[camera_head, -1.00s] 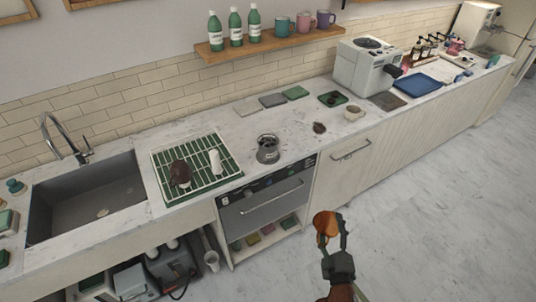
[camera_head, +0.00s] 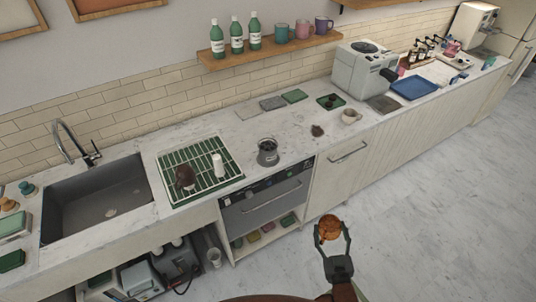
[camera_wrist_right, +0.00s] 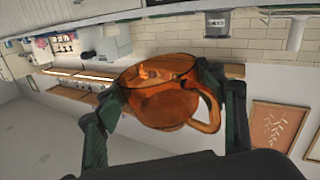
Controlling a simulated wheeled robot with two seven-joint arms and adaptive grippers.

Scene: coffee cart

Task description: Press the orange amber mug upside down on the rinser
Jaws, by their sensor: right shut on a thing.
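The orange amber mug (camera_head: 329,228) is held over the floor in front of the counter, well apart from it. My right gripper (camera_head: 335,238) is shut on the mug, with a finger on each side. In the right wrist view the mug (camera_wrist_right: 160,95) is see-through, its handle is on the right, and the room appears upside down. The mug's mouth shows towards the top of that picture, so it seems turned downward. I cannot tell for sure which counter fitting is the rinser; a dark round container (camera_head: 268,153) stands above the oven. My left gripper is not in view.
The sink (camera_head: 60,225) is at the left, beside a slatted green rack (camera_head: 172,165) holding a brown item and a white one. The grey machine (camera_head: 358,72) and blue tray (camera_head: 413,88) are farther right.

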